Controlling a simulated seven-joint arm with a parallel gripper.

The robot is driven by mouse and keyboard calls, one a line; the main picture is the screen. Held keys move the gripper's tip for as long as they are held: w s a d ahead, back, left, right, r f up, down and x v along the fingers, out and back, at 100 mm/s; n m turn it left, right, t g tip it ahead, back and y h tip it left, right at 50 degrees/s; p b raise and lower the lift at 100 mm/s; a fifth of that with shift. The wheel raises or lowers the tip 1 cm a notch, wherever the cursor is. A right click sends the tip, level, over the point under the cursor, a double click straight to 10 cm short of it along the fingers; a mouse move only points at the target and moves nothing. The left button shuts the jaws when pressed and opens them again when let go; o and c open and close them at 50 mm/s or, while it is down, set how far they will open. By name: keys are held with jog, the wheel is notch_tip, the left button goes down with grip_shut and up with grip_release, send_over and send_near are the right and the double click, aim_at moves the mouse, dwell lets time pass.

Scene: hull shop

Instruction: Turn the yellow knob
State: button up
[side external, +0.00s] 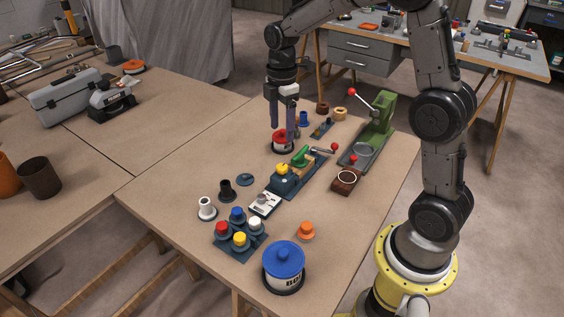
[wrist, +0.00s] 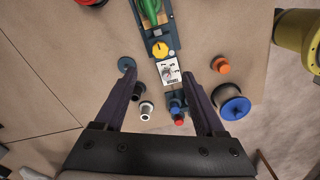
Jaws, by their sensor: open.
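The yellow knob (side external: 282,168) sits on a dark blue base (side external: 284,186) near the middle of the table. It also shows in the wrist view (wrist: 160,49), with a dark mark across its top, beyond my fingertips in the picture. My gripper (side external: 282,125) points down at the far side of the table, behind the knob in the side view, by a red-topped round thing (side external: 283,135). In the wrist view my gripper (wrist: 160,72) has its two fingers wide apart with nothing between them. The knob is apart from both fingers.
A green-handled clamp (side external: 300,158) stands right behind the knob, and a white switch panel (side external: 264,203) in front. A block with several coloured caps (side external: 240,250), a blue-lidded pot (side external: 284,262) and an orange knob (side external: 306,230) stand nearer. A green lever press (side external: 377,120) is at right.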

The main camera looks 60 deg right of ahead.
aim_at(282, 166)
notch_tip(282, 166, down, 12)
jog(key=shift+f, duration=0.1)
dwell(0.5)
grip_shut()
